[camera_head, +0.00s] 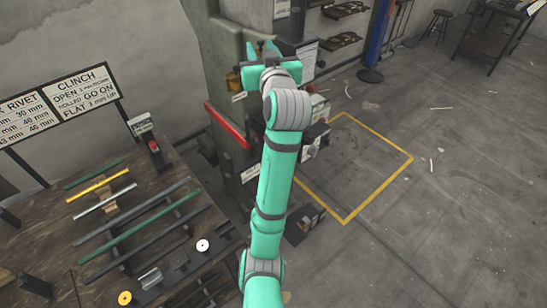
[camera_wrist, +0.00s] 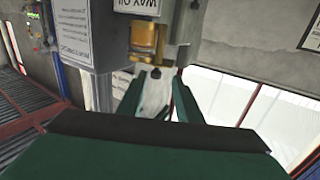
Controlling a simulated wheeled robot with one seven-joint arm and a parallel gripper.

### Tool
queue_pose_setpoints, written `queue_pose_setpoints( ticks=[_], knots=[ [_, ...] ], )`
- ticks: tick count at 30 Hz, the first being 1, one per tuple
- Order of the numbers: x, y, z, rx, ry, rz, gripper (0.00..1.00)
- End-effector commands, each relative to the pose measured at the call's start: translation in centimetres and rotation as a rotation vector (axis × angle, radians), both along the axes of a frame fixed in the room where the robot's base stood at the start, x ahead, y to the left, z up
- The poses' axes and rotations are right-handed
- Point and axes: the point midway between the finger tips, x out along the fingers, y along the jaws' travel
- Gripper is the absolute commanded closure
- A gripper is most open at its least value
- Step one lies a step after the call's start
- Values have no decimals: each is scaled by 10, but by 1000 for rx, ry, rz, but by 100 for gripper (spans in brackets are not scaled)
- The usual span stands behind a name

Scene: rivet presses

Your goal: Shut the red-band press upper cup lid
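The red-band press (camera_head: 218,62) is a tall grey-green machine with a red band (camera_head: 227,125) across its front. A small brass cup (camera_head: 234,82) sits on it above a white label, left of my gripper (camera_head: 262,52). In the wrist view, which looks upside down, a brass cup (camera_wrist: 146,40) stands beside a "WAY OIL" label, with a dark knob (camera_wrist: 155,72) at its end. My gripper (camera_wrist: 158,95) has its two green fingers apart, with nothing seen between them. The knob appears just beyond the fingertips. I cannot tell the lid's exact angle.
A wooden bench (camera_head: 160,215) with rods and small parts stands at the left, with rivet and clinch signs (camera_head: 55,100) behind it. A yellow floor outline (camera_head: 345,220) lies right of the press. Open floor extends to the right, with a stool (camera_head: 437,22) far back.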

Motion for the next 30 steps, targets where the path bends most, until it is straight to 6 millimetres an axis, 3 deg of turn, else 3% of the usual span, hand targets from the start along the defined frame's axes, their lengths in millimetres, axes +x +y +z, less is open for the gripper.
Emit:
queue_pose_setpoints(
  ticks=[11,30],
  knots=[
    [-65,-12,0,-2,-2,-4,68],
    [-78,-18,-111,9,44,-63,68]
  ],
)
